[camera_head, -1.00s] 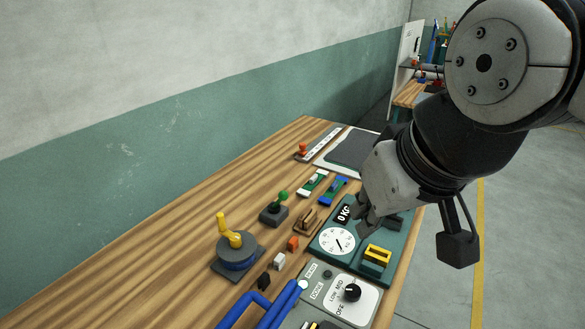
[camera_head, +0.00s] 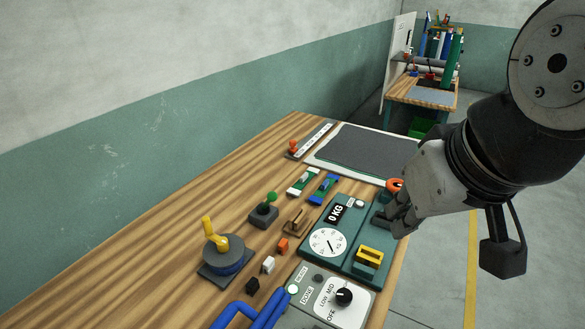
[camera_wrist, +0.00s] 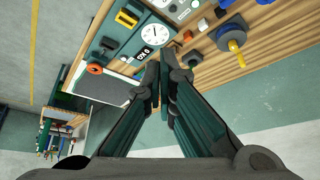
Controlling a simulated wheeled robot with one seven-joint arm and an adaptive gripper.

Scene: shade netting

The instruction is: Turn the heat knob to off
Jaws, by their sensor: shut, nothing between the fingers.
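The heat knob (camera_head: 344,296) is a black round knob on a white dial plate marked LOW, MID and OFF, at the bottom of the head view. Its plate sits on a grey control panel (camera_head: 315,276). I cannot tell exactly which mark the knob points to. My gripper (camera_head: 392,224) is shut and empty, above the right side of the green scale unit, beyond the heat knob and apart from it. In the wrist view my gripper (camera_wrist: 162,84) shows its fingers together. The knob is not clear in the wrist view.
The green scale unit (camera_head: 312,213) with a dial and yellow handle (camera_head: 370,254) lies beyond the panel. Blue handles (camera_head: 250,316), a yellow crank (camera_head: 215,234) and a green-topped lever (camera_head: 271,197) stand to the left. A dark mat (camera_head: 365,150) lies farther back. Bare wood is free at left.

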